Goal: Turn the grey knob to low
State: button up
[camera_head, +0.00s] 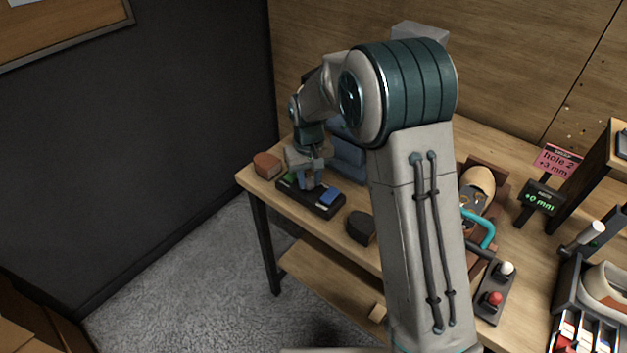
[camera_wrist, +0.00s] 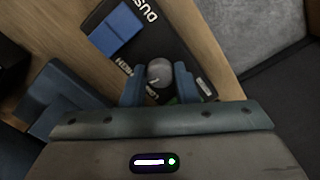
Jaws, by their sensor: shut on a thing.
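The grey knob (camera_wrist: 159,72) sits on a black panel (camera_wrist: 182,50) with white lettering, partly legible as "DUS", "HIGH" and "LOW". My gripper (camera_wrist: 168,88) is shut on the knob, with a blue finger on either side of it. In the head view my gripper (camera_head: 311,178) is over the left part of the black panel (camera_head: 322,208). Which mark the knob points to cannot be told. A blue block (camera_wrist: 115,29) is on the panel beside the knob, and a bit of green shows near the fingers.
A brown block (camera_head: 267,164) lies left of the panel and a dark rounded object (camera_head: 361,228) lies right of it. A blue object (camera_head: 348,158) stands behind. The table's left edge is close. Red and white knobs (camera_head: 495,298) are farther right.

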aim_at(309, 181)
jog(key=n, duration=0.5)
jog(key=shift+b, duration=0.3)
jog(key=shift+a+r+n, duration=0.1)
jog(key=shift+n, duration=1.9)
jog(key=o, duration=1)
jog(key=shift+a, duration=0.1)
notch_tip(309, 181, up, 14)
